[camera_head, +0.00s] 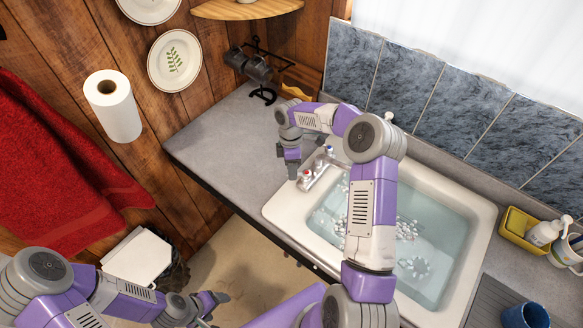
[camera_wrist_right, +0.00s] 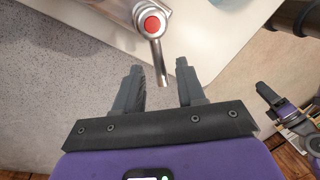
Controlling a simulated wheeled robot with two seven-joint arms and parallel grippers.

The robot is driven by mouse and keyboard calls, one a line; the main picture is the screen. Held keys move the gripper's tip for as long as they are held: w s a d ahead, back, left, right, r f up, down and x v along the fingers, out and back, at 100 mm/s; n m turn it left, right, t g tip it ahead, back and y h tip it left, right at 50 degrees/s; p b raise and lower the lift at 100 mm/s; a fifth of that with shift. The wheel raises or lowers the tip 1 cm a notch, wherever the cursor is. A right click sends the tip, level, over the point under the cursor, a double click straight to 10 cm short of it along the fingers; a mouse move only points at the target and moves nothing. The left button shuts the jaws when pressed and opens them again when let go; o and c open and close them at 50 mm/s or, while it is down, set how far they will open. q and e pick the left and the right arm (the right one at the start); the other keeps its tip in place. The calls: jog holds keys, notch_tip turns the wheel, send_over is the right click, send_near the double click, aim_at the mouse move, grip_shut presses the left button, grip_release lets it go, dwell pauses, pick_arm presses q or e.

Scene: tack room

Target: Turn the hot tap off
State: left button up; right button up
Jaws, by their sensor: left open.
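The sink tap (camera_head: 318,168) stands on the left rim of the white sink, with a red-marked knob near the front and a blue-marked one behind. In the right wrist view the hot tap (camera_wrist_right: 152,24) shows its red cap and a metal lever pointing down. My right gripper (camera_head: 292,170) is beside the tap, at its left. In its wrist view the right gripper (camera_wrist_right: 158,76) is open, with the lever's end between its fingertips, not clasped. My left gripper (camera_head: 213,298) is open and empty, low at the left, away from the sink.
The sink (camera_head: 283,212) holds water with pale floating bits. My right arm crosses over it. A yellow container (camera_head: 516,226) and a blue cup (camera_head: 525,316) stand at the right. Grey counter (camera_head: 225,140) left of the tap is clear.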

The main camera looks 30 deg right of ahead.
jog(key=shift+s+f, duration=0.15)
grip_shut()
